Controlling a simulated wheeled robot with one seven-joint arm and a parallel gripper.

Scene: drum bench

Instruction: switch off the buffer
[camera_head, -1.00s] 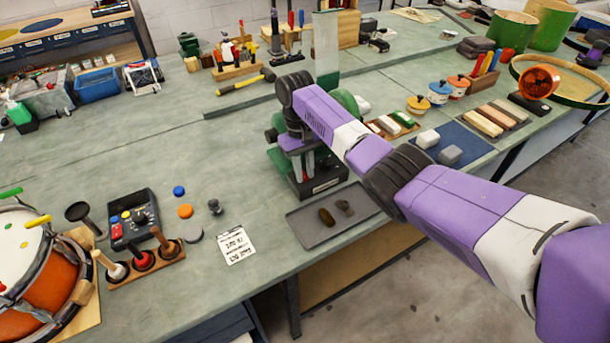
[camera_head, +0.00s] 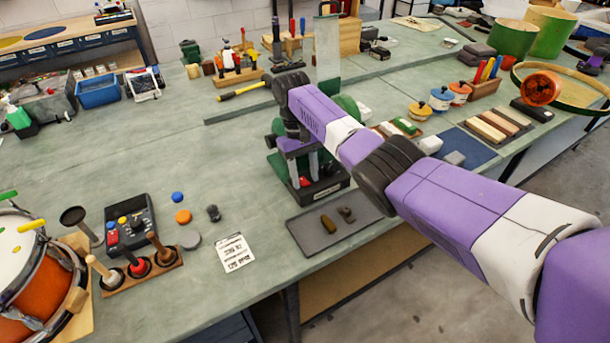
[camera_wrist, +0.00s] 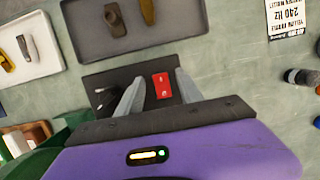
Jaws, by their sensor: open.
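The buffer (camera_head: 329,188) is a green machine on a black base at the bench's front edge, partly hidden behind my arm. A red switch (camera_wrist: 162,87) with small white marks sits on its dark base; its red also shows low on the base in the head view (camera_head: 304,182). My gripper (camera_wrist: 159,78) is open and empty, pointing down over the base. In the wrist view the switch lies between its two grey fingers. The fingers also show just above the base in the head view (camera_head: 304,168). I cannot tell whether they touch the switch, or its position.
A grey tray (camera_head: 300,233) with two small dark pieces lies directly in front of the buffer. A printed card (camera_head: 235,252) lies to the left. A blue mat (camera_head: 476,150) with blocks is to the right. Bare bench lies left of the buffer.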

